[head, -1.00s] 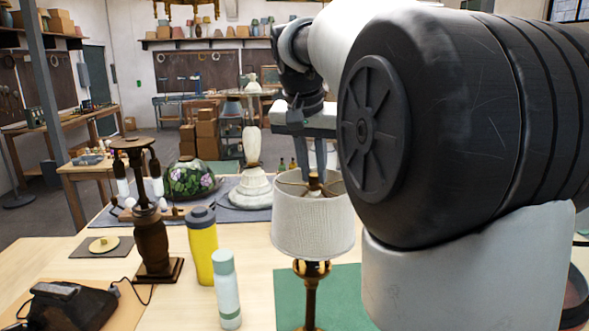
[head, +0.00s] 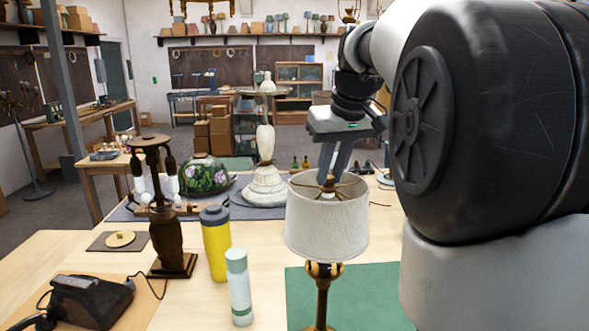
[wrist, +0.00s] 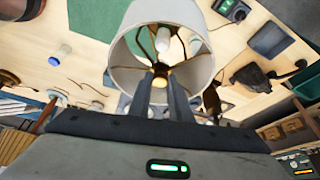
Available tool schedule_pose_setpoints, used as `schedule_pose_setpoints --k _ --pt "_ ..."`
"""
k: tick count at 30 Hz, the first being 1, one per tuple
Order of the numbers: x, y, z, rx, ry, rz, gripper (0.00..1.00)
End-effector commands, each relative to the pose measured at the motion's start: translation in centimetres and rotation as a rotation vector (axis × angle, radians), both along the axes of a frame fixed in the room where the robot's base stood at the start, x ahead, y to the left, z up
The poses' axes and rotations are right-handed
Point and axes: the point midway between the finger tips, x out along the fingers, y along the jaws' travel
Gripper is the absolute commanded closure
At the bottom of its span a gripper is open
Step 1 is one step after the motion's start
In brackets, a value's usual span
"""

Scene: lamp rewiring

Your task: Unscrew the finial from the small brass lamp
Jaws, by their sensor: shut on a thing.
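The small brass lamp has a brass stem (head: 322,298) and a white fabric shade (head: 327,228). It stands upright at the front of the table. My gripper (head: 327,182) reaches down into the open top of the shade, its fingers tilted. In the wrist view, my gripper's fingertips (wrist: 161,78) close on the small brass finial (wrist: 160,83) where the shade's spokes meet. The fingers cover most of the finial, and I cannot tell whether it is still on its thread. The shade (wrist: 126,80) surrounds the spokes there.
A yellow bottle (head: 217,248) and a pale bottle (head: 238,290) stand left of the lamp. Further left are a dark wooden lamp base (head: 170,240) and a black telephone (head: 90,300). A green mat (head: 375,300) lies under the lamp. A flowered glass shade (head: 203,176) stands behind.

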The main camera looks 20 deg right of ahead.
Motion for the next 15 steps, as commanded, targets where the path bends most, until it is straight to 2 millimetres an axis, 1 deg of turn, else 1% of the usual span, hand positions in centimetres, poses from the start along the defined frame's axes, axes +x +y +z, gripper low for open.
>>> schedule_pose_setpoints --k 1,4,9,12,15 --pt "0.03 -0.19 0.3 0.002 0.001 0.055 1.0" --pt "0.08 -0.28 0.37 0.003 0.001 0.193 1.0" --pt "0.18 -0.49 0.01 0.003 0.0 0.436 1.0" --pt "0.2 -0.51 0.05 0.002 0.0 0.545 1.0" --pt "0.19 -0.47 0.12 -0.001 -0.002 0.596 1.0"
